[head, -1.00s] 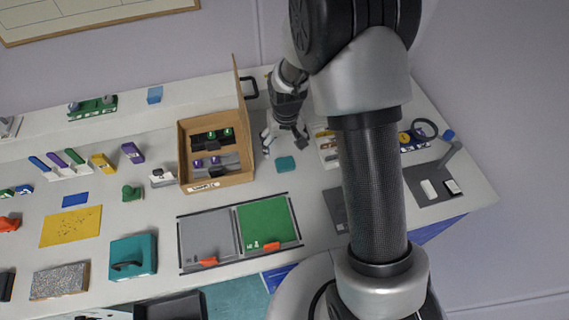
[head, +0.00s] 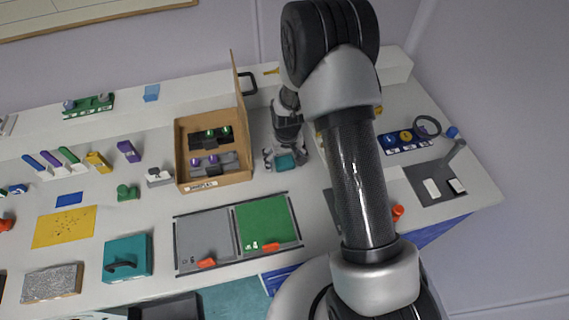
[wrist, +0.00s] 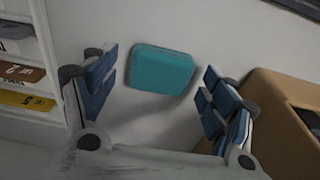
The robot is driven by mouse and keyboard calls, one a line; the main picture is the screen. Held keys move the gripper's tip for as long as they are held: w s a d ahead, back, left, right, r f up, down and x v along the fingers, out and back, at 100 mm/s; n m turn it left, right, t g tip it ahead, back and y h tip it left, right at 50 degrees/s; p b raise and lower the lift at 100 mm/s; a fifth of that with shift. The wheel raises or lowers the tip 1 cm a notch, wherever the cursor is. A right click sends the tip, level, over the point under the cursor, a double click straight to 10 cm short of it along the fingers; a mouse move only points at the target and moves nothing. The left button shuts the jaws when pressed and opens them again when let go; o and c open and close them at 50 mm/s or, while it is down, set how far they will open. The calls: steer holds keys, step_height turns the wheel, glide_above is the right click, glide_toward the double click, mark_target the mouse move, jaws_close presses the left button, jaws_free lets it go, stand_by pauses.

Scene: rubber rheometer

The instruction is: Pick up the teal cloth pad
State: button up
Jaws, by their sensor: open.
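The teal cloth pad (wrist: 161,70) lies flat on the white bench, a small rounded rectangle. In the head view the pad (head: 285,162) shows just in front of the cardboard box's right side, right under my gripper (head: 283,158). In the wrist view my gripper (wrist: 160,100) is open, with its blue-padded fingers to the left and right of the pad. A gap of bare bench shows between the pad and each finger. Nothing is between the fingers except the view of the pad. Its height above the pad is hard to tell.
The open cardboard box (head: 178,150) with racks inside stands close left of my gripper; its wall shows at the right in the wrist view (wrist: 268,105). A white shelf with labelled slots (wrist: 45,60) is on the other side. A grey and green mat board (head: 237,240) lies in front.

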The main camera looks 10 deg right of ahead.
mark_target(285, 161)
steer(key=shift+r, duration=0.1)
steer(key=shift+c, duration=0.2)
steer(key=c, duration=1)
steer(key=shift+o, duration=0.2)
step_height(285, 161, up, 20)
steer(key=p, duration=0.4)
